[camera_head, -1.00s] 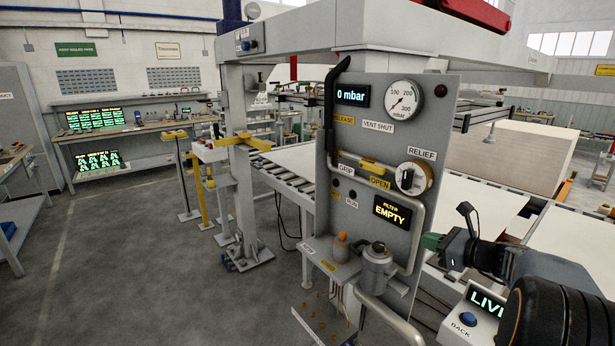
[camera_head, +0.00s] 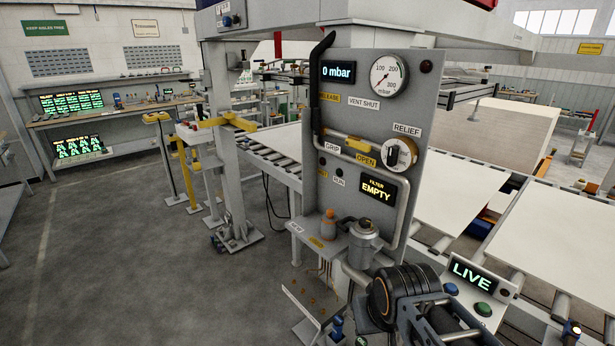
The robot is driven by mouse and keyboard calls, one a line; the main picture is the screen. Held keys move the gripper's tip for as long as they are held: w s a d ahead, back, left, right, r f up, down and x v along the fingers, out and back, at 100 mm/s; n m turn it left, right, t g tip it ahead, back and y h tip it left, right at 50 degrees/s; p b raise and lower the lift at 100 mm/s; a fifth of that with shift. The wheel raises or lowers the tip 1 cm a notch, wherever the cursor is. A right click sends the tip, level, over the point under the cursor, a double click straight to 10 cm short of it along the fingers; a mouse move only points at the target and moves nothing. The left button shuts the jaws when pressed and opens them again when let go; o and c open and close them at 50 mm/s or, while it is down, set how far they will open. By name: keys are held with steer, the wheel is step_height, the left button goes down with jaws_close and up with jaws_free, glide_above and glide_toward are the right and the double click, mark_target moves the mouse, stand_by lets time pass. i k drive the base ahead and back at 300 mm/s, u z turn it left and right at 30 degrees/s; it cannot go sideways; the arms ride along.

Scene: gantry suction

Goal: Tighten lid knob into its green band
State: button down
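A grey metal filter canister (camera_head: 363,246) stands on the small shelf of the grey panel. A small dark knob (camera_head: 366,225) is on its lid. I cannot make out a green band, or how the knob is turned. The display above reads "FILTER EMPTY" (camera_head: 378,189). My dark arm fills the lower middle, in front of and below the canister. My gripper's fingertips do not show, so I cannot see what they hold.
A grey pipe runs down the panel's right side. A "LIVE" console (camera_head: 472,271) with buttons stands at the right. The floor (camera_head: 150,275) at left is clear.

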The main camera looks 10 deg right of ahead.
mark_target(364, 222)
steer(key=k, duration=1.1)
steer(key=u, duration=0.85)
steer(key=i, duration=1.2)
steer(key=z, duration=0.85)
steer(key=i, duration=0.8)
steer(key=z, duration=0.9)
